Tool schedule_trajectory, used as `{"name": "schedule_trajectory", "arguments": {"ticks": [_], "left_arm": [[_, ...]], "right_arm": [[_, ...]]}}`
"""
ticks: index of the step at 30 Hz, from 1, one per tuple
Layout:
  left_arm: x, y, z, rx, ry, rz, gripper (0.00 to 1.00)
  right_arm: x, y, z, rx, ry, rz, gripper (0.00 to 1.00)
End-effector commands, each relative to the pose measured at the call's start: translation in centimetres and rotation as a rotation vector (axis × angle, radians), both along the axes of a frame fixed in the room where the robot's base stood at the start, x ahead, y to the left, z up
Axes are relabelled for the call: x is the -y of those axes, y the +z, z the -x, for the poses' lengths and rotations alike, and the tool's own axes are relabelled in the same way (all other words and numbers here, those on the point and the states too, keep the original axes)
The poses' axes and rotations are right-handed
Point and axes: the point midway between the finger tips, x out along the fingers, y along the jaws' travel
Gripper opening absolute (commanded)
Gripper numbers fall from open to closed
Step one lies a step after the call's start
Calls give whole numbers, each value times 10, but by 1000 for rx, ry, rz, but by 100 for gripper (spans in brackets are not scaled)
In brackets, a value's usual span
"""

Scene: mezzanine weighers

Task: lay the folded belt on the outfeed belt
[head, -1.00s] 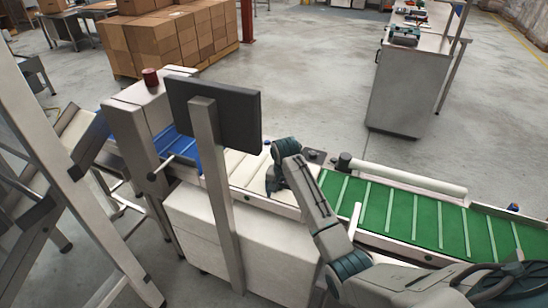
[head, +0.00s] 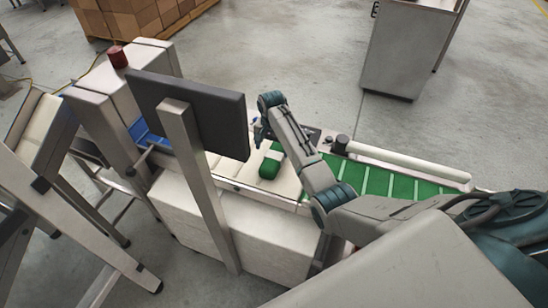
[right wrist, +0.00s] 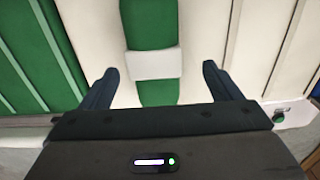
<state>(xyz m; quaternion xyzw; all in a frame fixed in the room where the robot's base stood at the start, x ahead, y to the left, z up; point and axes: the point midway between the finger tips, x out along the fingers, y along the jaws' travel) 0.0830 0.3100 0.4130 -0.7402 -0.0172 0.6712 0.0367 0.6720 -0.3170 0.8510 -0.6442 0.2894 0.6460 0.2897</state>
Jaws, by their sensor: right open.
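The folded belt (head: 270,165) is a green bundle with a white band, lying on the cream belt section (head: 232,170) of the conveyor line. In the right wrist view the folded belt (right wrist: 153,25) runs up the middle, with its white band (right wrist: 153,63) crossing it. My right gripper (head: 258,135) is open and just beyond the bundle in the head view. In the right wrist view its fingers (right wrist: 160,82) stand apart on either side of the bundle, with gaps. The green slatted belt (head: 378,181) joins on the right. My left gripper is not in view.
A dark display on a post (head: 190,115) stands in front of the line and hides part of it. A blue belt (head: 150,138) lies at the left end beside a tall housing (head: 112,95). A grey cabinet (head: 408,50) stands behind.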

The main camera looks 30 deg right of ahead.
Motion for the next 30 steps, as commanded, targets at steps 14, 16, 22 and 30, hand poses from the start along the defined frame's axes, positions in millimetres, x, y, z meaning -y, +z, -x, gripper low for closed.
{"name": "schedule_trajectory", "arguments": {"ticks": [14, 16, 22, 30], "left_arm": [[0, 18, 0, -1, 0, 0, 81], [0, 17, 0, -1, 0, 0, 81], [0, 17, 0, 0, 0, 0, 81], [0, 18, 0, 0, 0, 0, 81]], "right_arm": [[7, -47, 3, 0, 0, 0, 85], [7, -47, 3, 0, 0, 0, 85], [7, -47, 3, 0, 0, 0, 61], [7, -46, 3, 1, 0, 1, 25]]}}
